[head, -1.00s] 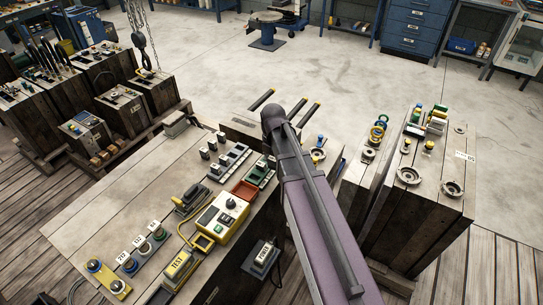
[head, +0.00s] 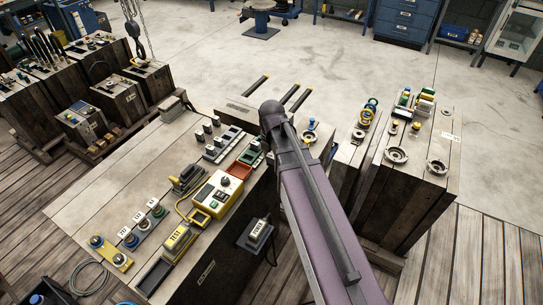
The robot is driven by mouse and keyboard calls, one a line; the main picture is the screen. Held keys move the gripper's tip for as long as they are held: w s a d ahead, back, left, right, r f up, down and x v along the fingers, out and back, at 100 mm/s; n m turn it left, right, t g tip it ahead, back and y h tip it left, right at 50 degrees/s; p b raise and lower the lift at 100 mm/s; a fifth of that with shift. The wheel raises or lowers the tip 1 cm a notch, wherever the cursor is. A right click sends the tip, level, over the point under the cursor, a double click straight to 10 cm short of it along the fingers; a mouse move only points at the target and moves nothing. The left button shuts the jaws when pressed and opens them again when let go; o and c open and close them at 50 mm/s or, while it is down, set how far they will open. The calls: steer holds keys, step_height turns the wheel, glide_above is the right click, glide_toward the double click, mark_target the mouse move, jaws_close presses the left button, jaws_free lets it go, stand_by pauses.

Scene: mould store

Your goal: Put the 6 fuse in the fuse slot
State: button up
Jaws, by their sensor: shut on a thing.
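My arm crosses the middle of the head view, and my gripper is out of sight. A workbench (head: 110,190) stands at left centre. I cannot read a 6 on any piece or tell which opening is the fuse slot. A yellow tester box (head: 217,194) with a dial sits in front of the strips.
A yellow TEST block (head: 177,240) and a POWER box (head: 257,233) are near the bench's front. Wooden blocks with rings and fittings (head: 425,165) stand at right. More blocks (head: 90,115) stand at left.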

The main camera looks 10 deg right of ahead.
mark_target(271, 157)
stand_by(0.4)
steer(key=shift+r+p, duration=3)
steer(key=shift+p, duration=0.05)
steer(key=shift+s, duration=0.15)
